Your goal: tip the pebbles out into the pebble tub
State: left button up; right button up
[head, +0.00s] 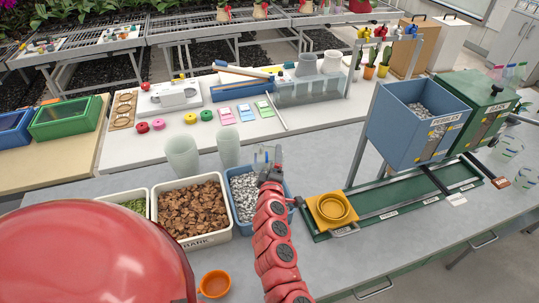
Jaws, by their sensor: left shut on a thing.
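The pebble tub (234,210) is a blue-walled tub of grey-white pebbles (244,190) on the grey bench, in the middle of the view. My left gripper (267,161) is at the end of the red arm, over the right back part of this tub. The gripper and arm cover the tub's right side. My right gripper is not in view.
A bark tub (191,209) and a tub of green stuff (135,205) stand left of the pebble tub. Two clear pots (182,157) stand behind. An orange cup (215,284) is in front. A yellow dish (333,207) and a blue pebble hopper (398,133) are at right.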

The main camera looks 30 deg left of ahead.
pick_arm(q)
jog(key=shift+r+m+g+p, duration=0.7)
jog(key=shift+m+p, duration=0.5)
jog(key=shift+p, duration=2.75)
jog(key=shift+f+m+g, duration=0.1)
jog(key=shift+m+g, duration=0.2)
jog(key=shift+m, duration=0.2)
jog(key=shift+w+d+r+m+g, duration=0.1)
jog(key=shift+r+m+g, duration=0.1)
jog(key=shift+m+g, duration=0.45)
jog(key=shift+r+m+y, duration=0.3)
jog(key=shift+m+y, duration=0.2)
jog(key=shift+m, duration=0.25)
jog(key=shift+f+g+b, duration=0.2)
jog(key=shift+g+b, duration=0.05)
jog(key=shift+b, duration=0.6)
jog(key=shift+r+m, duration=0.25)
jog(key=shift+m, duration=0.15)
jog(key=shift+r+m+g+b, duration=0.15)
jog(key=shift+m+g+b, duration=0.3)
jog(key=shift+b, duration=0.6)
jog(key=shift+r+m+g+y, duration=0.35)
jog(key=shift+r+m+y, duration=0.2)
jog(key=shift+m, duration=0.2)
jog(key=shift+f+m+g, duration=0.1)
jog(key=shift+m+g, duration=0.2)
jog(key=shift+m, duration=0.1)
jog(key=shift+f, duration=0.1)
